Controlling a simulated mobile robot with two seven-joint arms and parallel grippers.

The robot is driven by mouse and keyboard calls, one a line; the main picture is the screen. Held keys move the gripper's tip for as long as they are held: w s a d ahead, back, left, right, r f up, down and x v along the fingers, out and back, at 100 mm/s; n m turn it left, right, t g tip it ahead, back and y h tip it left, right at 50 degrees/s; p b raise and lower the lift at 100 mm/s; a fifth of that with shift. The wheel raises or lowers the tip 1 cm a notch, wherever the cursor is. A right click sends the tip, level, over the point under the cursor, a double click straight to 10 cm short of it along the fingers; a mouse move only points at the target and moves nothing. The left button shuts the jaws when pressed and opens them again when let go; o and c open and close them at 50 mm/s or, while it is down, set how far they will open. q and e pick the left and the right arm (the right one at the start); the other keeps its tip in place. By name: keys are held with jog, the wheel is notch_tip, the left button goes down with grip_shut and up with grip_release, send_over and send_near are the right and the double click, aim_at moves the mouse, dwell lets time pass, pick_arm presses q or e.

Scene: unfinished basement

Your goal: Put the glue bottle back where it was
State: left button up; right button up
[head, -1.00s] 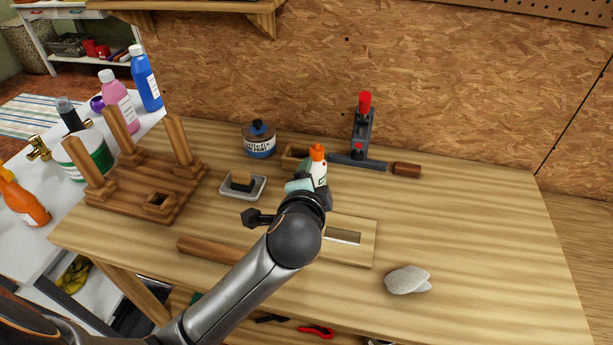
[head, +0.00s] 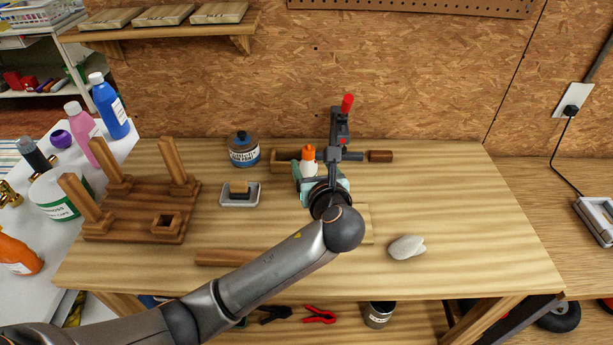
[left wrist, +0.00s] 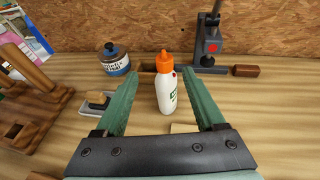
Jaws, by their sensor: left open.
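The glue bottle (head: 309,161), white with an orange cap, stands upright on the workbench in front of a long wooden box. It also shows in the left wrist view (left wrist: 167,92) between the two green fingers. My left gripper (head: 318,174) is open, with a finger on each side of the bottle. In the left wrist view the gripper (left wrist: 160,76) shows gaps between fingers and bottle. The bottle's lower part is hidden in the head view by the gripper. My right gripper is in neither view.
A blue-labelled tin (head: 243,150), a small dish with a block (head: 239,204) and a wooden rack (head: 135,230) stand to the left. A red-handled tool (head: 341,125) stands behind.

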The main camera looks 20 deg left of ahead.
aim_at(307, 153)
pick_arm(q)
jog(key=x, duration=0.6)
jog(key=shift+w, duration=0.1)
jog(key=shift+d+b+x, duration=0.15)
jog(key=shift+x, duration=1.15)
jog(key=shift+d+b+x, duration=0.15)
jog(key=shift+x, duration=1.15)
jog(key=shift+w, duration=0.15)
grip_shut()
